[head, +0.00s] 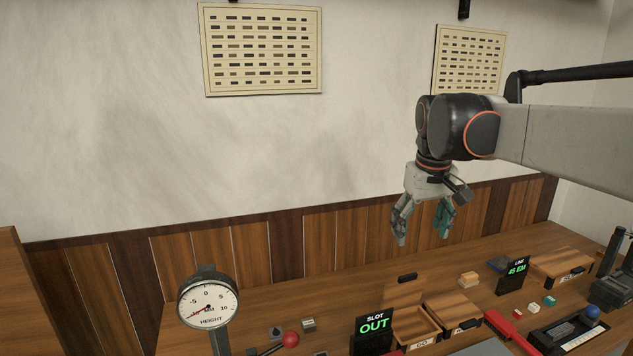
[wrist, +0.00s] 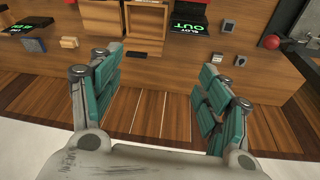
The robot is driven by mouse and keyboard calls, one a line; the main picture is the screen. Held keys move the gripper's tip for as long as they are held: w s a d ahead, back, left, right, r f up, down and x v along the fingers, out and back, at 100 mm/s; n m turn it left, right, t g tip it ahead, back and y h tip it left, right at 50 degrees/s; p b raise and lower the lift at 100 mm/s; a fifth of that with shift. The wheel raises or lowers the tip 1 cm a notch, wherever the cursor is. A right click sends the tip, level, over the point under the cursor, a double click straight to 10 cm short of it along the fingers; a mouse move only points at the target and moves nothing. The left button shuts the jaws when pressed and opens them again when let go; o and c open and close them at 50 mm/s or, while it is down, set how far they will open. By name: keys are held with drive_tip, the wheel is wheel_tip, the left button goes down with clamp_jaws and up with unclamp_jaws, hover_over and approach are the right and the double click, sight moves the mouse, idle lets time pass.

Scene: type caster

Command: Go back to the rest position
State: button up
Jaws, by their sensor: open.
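My gripper (head: 421,222) hangs from my arm at the right of the head view, fingers pointing down, in the air above the back of the wooden bench. It is open, and nothing shows between its fingers. In the wrist view the two teal-padded fingers (wrist: 160,88) are spread apart, with bench top and wood panelling behind the gap. The bench (head: 345,290) lies below and apart from the fingers.
A height dial (head: 208,302) and a red-knobbed lever (head: 290,338) stand at the front left. A SLOT OUT display (head: 374,327), wooden boxes (head: 413,328), a LINE display (head: 516,275) and small blocks (head: 468,280) occupy the bench. The air around my gripper is clear.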

drive_tip(key=s+f+t+b, duration=0.1)
drive_tip(key=s+f, duration=0.4)
drive_tip(key=s, duration=0.3)
drive_tip(key=s+a+f+m+t, duration=0.1)
drive_tip(key=s+f+t, duration=0.1)
drive_tip(key=s+f, duration=0.3)
drive_tip(key=s+f+t+b, duration=0.1)
drive_tip(key=s+f, duration=0.4)
drive_tip(key=s, duration=0.7)
drive_tip(key=shift+s+a+f+m+t+b, duration=0.2)
drive_tip(key=shift+a+m+t+b, duration=0.1)
drive_tip(key=shift+a+m, duration=0.1)
